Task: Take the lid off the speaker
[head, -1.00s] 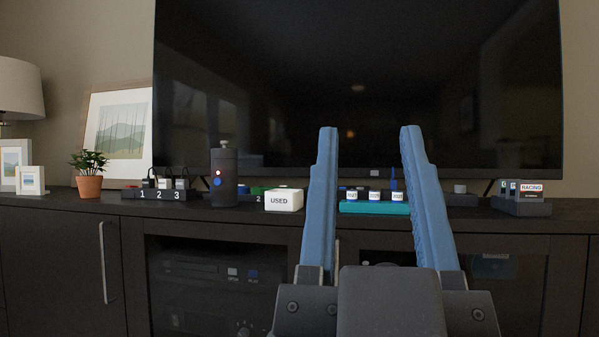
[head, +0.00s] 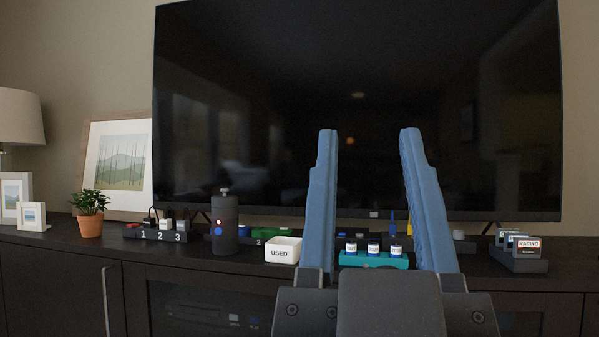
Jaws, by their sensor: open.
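The speaker looks to be the dark grey cylinder (head: 225,232) standing upright on the cabinet, left of centre in the head view. It has a red-and-white dot and a blue dot on its front. Its lid (head: 224,199) sits on top, with a small light knob (head: 224,190). My gripper (head: 369,132) is open and empty, its two blue fingers pointing up and forward. It is to the right of the speaker and nearer the camera, not touching it.
A white box marked USED (head: 283,250) stands right of the speaker. A numbered dark block (head: 160,235) is on its left. A teal rack (head: 374,261) with small jars is partly behind my fingers. A plant (head: 90,213), a cartridge stand (head: 519,254) and a large television (head: 260,110) are around.

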